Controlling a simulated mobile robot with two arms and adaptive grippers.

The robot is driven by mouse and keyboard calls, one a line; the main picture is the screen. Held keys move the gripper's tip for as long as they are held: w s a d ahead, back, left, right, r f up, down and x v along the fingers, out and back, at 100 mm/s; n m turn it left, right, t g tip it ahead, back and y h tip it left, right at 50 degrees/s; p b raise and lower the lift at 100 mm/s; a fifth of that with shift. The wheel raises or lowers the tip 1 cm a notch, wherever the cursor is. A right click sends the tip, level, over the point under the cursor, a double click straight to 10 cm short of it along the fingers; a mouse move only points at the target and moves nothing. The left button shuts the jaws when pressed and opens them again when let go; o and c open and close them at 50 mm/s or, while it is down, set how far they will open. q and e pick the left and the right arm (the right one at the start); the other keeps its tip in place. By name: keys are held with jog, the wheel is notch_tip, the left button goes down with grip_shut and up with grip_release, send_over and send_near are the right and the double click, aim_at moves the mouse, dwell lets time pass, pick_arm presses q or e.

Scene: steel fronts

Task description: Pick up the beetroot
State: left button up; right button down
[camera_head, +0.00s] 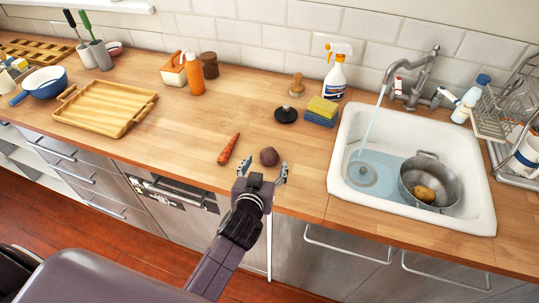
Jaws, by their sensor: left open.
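The beetroot (269,156), a small dark purple-brown round thing, lies on the wooden counter near its front edge. My left gripper (264,167) is open at the counter's front edge. Its two fingers point toward the beetroot, one on each side in the picture, with the beetroot just beyond the tips. I cannot tell whether either finger touches it. The beetroot looks fully visible. My right gripper is not in view.
A carrot (228,149) lies just left of the beetroot. A sink (342,187) with running water and a steel pot (408,184) is at the right. A black round knob-topped thing (286,115) and sponges (321,111) stand behind. A wooden tray (104,128) is left.

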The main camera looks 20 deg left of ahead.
aim_at(267, 161)
pick_arm(q)
jog(key=p+x, duration=0.1)
jog(key=x, duration=0.2)
jog(key=shift+w+f, duration=0.15)
jog(key=shift+f, duration=0.15)
jog(key=shift+w+f, duration=0.1)
jog(key=shift+w, duration=0.2)
jog(key=shift+w+a+f, duration=0.1)
jog(key=shift+w+f, duration=0.1)
jog(key=shift+w, duration=0.05)
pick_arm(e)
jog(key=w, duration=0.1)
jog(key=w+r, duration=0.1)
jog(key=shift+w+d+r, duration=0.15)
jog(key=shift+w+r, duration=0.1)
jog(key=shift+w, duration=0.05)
pick_arm(q)
jog(key=c, duration=1.3)
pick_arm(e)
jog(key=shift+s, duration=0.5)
pick_arm(q)
jog(key=shift+r, duration=0.15)
